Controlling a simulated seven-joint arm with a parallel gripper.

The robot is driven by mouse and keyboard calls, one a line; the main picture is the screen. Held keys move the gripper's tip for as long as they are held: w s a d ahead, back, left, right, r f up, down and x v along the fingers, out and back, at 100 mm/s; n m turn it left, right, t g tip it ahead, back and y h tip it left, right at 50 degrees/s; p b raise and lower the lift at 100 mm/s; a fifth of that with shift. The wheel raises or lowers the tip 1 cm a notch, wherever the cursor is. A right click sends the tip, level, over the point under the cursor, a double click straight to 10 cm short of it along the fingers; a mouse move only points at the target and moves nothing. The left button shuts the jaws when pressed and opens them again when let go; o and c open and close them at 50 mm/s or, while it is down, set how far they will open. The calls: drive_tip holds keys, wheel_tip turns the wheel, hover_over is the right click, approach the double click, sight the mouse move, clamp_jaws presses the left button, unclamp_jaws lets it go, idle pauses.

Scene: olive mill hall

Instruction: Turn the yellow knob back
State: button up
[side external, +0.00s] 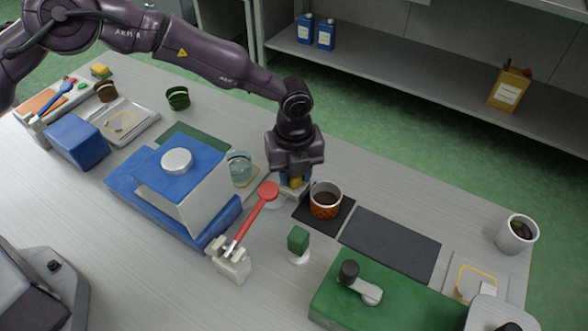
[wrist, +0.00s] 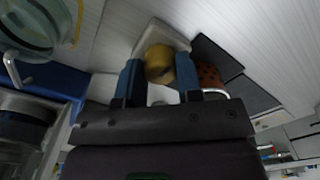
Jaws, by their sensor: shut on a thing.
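The yellow knob (wrist: 159,64) sits on a pale base (wrist: 160,35) in the wrist view. My gripper (wrist: 158,75) has its two blue fingers on either side of the knob and is shut on it. In the side external view my gripper (side external: 294,182) points down at the table, and only a bit of the yellow knob (side external: 295,181) shows between the fingers. The knob's turn angle cannot be told.
An orange patterned cup (side external: 325,205) with dark contents stands close on the right on a dark mat. A red-ended lever (side external: 268,191) and a glass jar (side external: 240,168) are close on the left. A green knob (side external: 298,240) stands in front. A blue-based machine (side external: 125,190) is farther left.

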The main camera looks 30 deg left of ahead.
drive_tip(key=o, duration=0.9)
drive_tip(key=shift+o, duration=0.2)
wheel_tip(320, 180, up, 13)
idle(0.3)
